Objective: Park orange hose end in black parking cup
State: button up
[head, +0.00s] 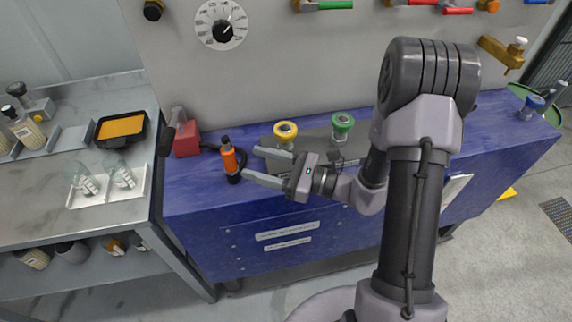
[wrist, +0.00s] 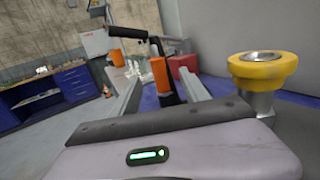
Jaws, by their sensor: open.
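The orange hose end (head: 229,161) stands upright at the left of the blue bench, with a black tip above and a black part below. A dark hose (head: 241,158) curves behind it. I cannot tell whether the black part under it is the parking cup or part of the hose end. My gripper (head: 248,163) is open, just right of the orange piece, its fingers pointing left toward it. In the wrist view the orange hose end (wrist: 160,74) shows between the fingertips, apparently beyond them. No contact is visible.
A yellow-topped fitting (head: 285,130) and a green-topped one (head: 342,122) stand behind my gripper. A red block (head: 186,139) is left of the hose end. A blue-topped fitting (head: 533,104) is far right. A grey side bench (head: 60,150) holds an orange-filled tray (head: 120,127).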

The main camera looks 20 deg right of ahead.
jog(key=p+v, duration=0.1)
jog(key=v, duration=0.6)
jog(key=s+a+r+n+g+h, duration=0.3)
jog(key=s+a+n+g+h, duration=0.15)
jog(key=s+n, duration=0.25)
jog(key=s+a+r+n+g+h, duration=0.35)
jog(key=s+n+g, duration=0.25)
jog(key=s+n, duration=0.2)
jog(key=d+r+n+t+h, duration=0.5)
jog(key=r+t+h, duration=0.1)
jog(key=shift+s+d+r, duration=0.2)
jog(key=shift+d+r, duration=0.15)
jog(key=shift+r, duration=0.05)
